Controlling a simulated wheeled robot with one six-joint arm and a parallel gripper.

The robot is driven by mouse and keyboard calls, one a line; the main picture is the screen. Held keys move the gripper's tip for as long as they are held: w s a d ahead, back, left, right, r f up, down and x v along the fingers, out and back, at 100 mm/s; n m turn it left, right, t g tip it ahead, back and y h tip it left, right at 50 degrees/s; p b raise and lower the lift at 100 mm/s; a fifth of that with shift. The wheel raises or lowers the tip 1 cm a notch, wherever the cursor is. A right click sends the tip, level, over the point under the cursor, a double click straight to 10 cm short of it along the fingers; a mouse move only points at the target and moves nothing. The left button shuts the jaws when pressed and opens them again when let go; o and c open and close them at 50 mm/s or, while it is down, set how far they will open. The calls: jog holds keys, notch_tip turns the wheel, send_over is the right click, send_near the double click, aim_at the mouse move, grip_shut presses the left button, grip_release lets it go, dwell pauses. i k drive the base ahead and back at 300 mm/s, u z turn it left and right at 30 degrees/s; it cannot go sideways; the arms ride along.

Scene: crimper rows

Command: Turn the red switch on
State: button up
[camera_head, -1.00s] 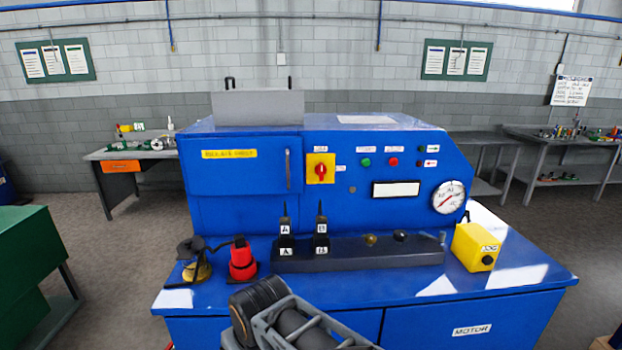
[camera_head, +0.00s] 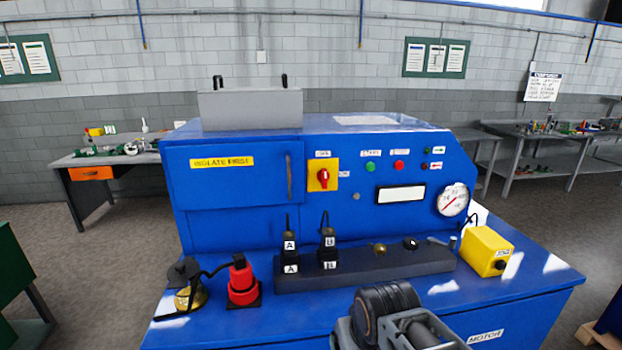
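The red switch (camera_head: 323,176) is a rotary knob on a yellow square plate (camera_head: 316,186) on the front of the blue machine (camera_head: 240,228). Its handle stands roughly upright; I cannot read its markings. Part of my arm shows at the bottom edge, right of the middle, below and in front of the switch and apart from it. My gripper's fingers are not visible.
A dark block with levers (camera_head: 370,264) stands on the machine's ledge below the switch. A red plug-like part (camera_head: 242,284) sits at the ledge's left, and a yellow box (camera_head: 486,250) at its right. A door handle (camera_head: 289,177) juts out left of the switch.

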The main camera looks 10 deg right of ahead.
aim_at(323, 176)
jog(key=k, duration=0.5)
jog(key=z, duration=1.45)
jog(key=k, duration=0.8)
jog(key=u, duration=1.35)
jog(key=i, duration=1)
